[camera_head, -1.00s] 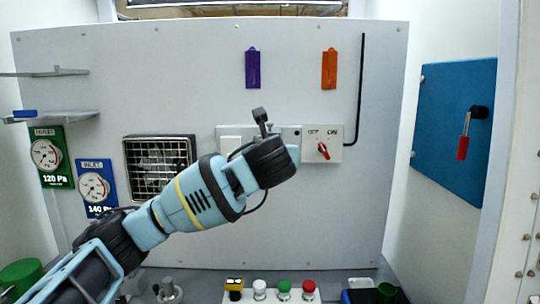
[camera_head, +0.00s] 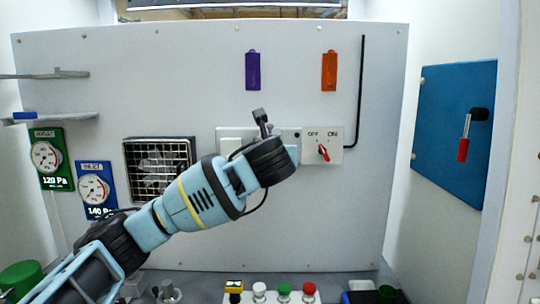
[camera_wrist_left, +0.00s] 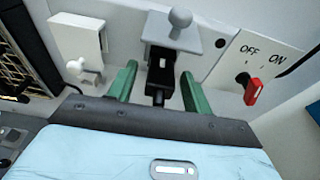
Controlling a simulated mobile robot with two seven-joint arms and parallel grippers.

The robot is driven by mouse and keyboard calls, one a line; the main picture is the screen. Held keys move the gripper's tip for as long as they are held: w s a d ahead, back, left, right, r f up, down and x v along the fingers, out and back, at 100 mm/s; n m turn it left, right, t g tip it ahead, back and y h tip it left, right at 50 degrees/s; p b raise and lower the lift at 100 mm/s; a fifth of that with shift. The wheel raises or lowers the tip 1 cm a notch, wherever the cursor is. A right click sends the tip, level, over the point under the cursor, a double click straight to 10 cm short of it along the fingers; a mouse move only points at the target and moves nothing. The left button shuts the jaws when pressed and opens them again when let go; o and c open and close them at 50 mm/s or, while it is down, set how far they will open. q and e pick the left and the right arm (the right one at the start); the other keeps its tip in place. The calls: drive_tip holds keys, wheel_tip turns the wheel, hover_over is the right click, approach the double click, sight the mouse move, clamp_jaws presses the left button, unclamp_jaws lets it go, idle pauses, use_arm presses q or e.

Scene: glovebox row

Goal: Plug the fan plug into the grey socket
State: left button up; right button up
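The grey socket (camera_wrist_left: 172,32) is a plate with a rounded knob on the wall panel, at the top of the left wrist view. In the head view my arm mostly hides its grey box (camera_head: 291,134). The black fan plug (camera_wrist_left: 159,82) points straight at the socket; its front end appears to meet the plate, but I cannot tell how deep it sits. My left gripper (camera_wrist_left: 158,80) has its green fingers on either side of the plug, with a visible gap on both sides. My right gripper is not in view.
A white box (camera_wrist_left: 77,38) with a pale knob is left of the socket. The OFF/ON switch (camera_head: 323,150) with a red handle is right of it. The fan grille (camera_head: 160,168) is behind my left arm. Several buttons (camera_head: 284,289) line the bottom.

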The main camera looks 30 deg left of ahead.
use_arm(q)
drive_tip(key=v, duration=0.8)
idle(1.0)
